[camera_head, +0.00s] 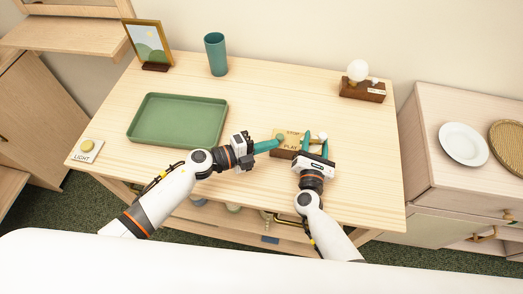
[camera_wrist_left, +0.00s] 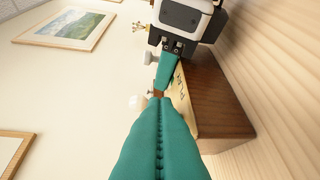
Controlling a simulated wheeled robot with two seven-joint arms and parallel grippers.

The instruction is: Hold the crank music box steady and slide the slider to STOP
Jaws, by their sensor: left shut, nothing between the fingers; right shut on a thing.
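The crank music box (camera_head: 290,152) is a small wooden block near the front right of the table, marked STOP at the far side and PLAY at the near side. A white knob (camera_head: 323,135) shows at its right end. My right gripper (camera_head: 314,146) is shut on the right part of the box, its teal fingers on either side. My left gripper (camera_head: 279,139) is shut and empty, its tips at the left of the box top. In the left wrist view the box (camera_wrist_left: 222,105) shows beside the shut fingers (camera_wrist_left: 160,105). The slider is mostly hidden by the fingertips.
A teal cup (camera_head: 216,54), a picture frame (camera_head: 149,43) and a bulb lamp (camera_head: 358,72) stand at the back. A LIGHT button (camera_head: 87,146) sits at the left corner. The table behind the box is clear.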

